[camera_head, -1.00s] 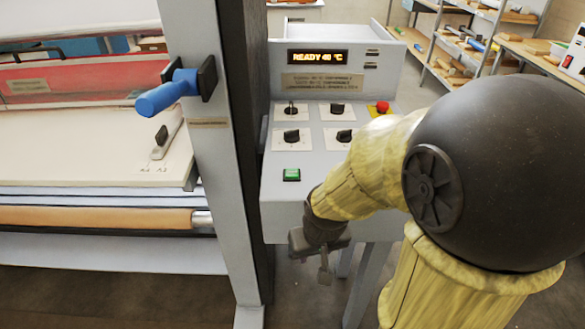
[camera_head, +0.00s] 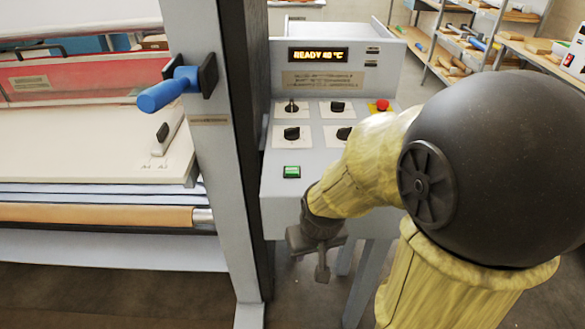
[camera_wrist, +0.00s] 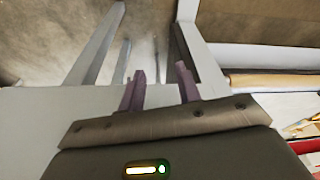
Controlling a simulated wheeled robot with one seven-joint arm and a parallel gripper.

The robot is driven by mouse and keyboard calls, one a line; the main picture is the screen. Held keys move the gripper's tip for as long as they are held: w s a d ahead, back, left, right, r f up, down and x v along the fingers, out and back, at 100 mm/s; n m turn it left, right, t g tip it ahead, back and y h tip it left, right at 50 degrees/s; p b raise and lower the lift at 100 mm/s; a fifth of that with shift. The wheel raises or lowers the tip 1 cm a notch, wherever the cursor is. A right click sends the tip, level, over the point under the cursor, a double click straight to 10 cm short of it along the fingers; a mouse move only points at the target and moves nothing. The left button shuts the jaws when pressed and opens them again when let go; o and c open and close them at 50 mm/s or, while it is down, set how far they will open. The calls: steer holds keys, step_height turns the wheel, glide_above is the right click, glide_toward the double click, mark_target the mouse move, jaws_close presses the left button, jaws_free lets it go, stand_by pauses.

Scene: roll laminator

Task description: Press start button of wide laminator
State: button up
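The green button (camera_head: 292,172) sits at the lower left of the grey control panel (camera_head: 310,190) on the wide laminator (camera_head: 225,190). The panel's display (camera_head: 318,55) reads READY 40 °C. My gripper (camera_head: 310,260) is in front of and below the panel's front edge, apart from the button. In the wrist view my gripper (camera_wrist: 161,75) has its two purple fingers apart with nothing between them. The button cannot be made out in the wrist view.
Black knobs (camera_head: 292,133) and a red emergency stop (camera_head: 382,105) are on the same panel. A blue-handled lever (camera_head: 165,93) juts from the laminator post. Shelves (camera_head: 470,45) stand at the back right. Open floor lies below the panel.

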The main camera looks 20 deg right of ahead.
jaws_close()
stand_by(1.5)
